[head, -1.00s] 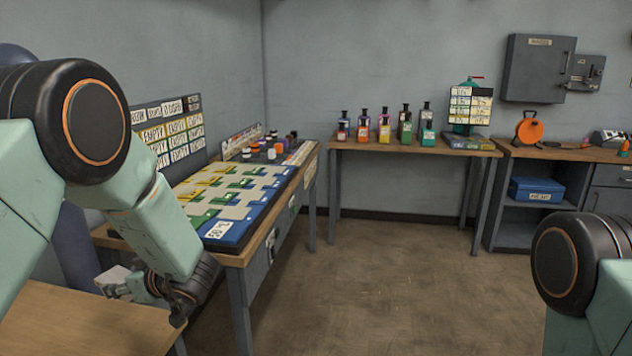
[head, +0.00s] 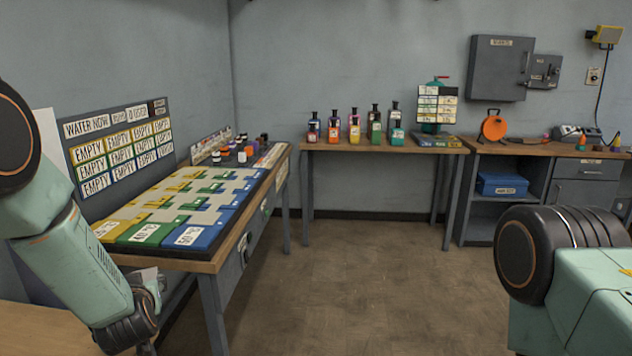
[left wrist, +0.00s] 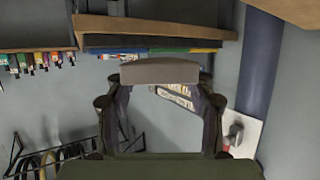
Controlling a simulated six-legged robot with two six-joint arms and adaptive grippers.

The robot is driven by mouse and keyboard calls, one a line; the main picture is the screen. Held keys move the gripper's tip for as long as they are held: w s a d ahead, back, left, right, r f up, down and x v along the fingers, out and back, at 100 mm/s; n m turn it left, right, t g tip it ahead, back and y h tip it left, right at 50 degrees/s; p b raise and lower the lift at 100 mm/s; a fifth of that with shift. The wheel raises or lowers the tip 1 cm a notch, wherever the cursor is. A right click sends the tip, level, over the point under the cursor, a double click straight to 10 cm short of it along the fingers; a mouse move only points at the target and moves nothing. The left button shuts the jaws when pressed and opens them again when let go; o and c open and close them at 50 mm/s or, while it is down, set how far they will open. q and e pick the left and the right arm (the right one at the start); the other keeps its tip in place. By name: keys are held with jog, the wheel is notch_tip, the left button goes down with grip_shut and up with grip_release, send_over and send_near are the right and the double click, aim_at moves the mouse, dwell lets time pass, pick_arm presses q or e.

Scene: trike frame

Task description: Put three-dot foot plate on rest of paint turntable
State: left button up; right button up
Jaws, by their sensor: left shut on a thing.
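My left gripper (left wrist: 160,78) is shut on a flat grey plate, which spans its two fingers in the left wrist view. I take this to be the foot plate (left wrist: 158,71); it shows nearly edge-on and no dots can be read. In the head view my left arm reaches down at the lower left, beside the near end of the tray table, and its gripper is mostly hidden behind the wrist. I cannot make out a paint turntable in either view. My right gripper is out of view; only its arm shows at the right.
The tray table (head: 205,266) with coloured trays stands at the left. A back bench (head: 385,147) carries several bottles and a teal stand (head: 436,105). A dark cabinet bench (head: 550,150) with a blue box (head: 502,185) is at right. The floor (head: 350,270) between is clear.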

pick_arm(q)
jog(key=shift+d+f+m+h, duration=0.25)
jog(key=shift+d+m+h, duration=0.15)
jog(key=shift+h, duration=0.1)
jog(key=s+d+f+m+g+h, duration=0.1)
jog(key=s+d+f+m+h, duration=0.1)
jog(key=s+d+m+h, duration=0.55)
jog(key=s+d+f+m+g+h, duration=0.2)
jog(key=s+d+m+h, duration=0.4)
jog(key=s+d+h, duration=0.15)
jog(key=s+d+r+m+g+h, duration=0.1)
jog(key=s+d+r, duration=0.1)
jog(key=s+r, duration=0.3)
jog(key=shift+m, duration=0.35)
jog(key=shift+d, duration=0.1)
